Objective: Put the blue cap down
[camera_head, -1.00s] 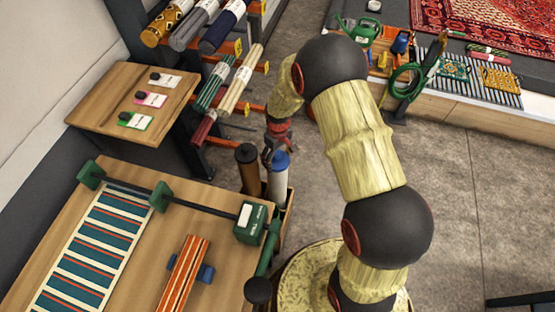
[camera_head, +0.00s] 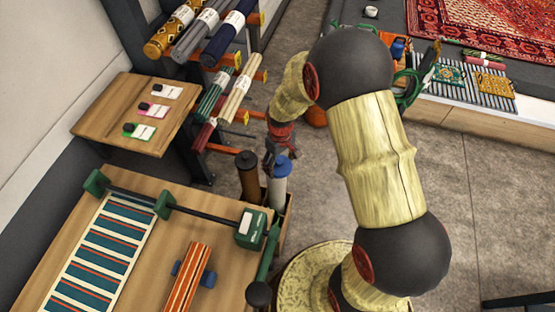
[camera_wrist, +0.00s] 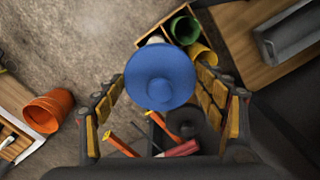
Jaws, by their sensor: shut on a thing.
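The blue cap (camera_wrist: 160,77) is round and wide with a raised centre. In the wrist view it sits between the two fingers of my gripper (camera_wrist: 163,115), which is shut on it. In the head view the blue cap (camera_head: 282,164) shows just below my gripper (camera_head: 276,155), at the top end of a white tube (camera_head: 277,191). I cannot tell whether the cap touches the tube or hangs just above it. The cap hides most of what is under it in the wrist view.
A brown tube (camera_head: 248,182) stands beside the white one. A wooden bench (camera_head: 145,262) with a striped strip is at lower left. A rack of rolled rugs (camera_head: 222,85) stands behind. An orange pot (camera_wrist: 48,111) is on the floor. Floor at right is open.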

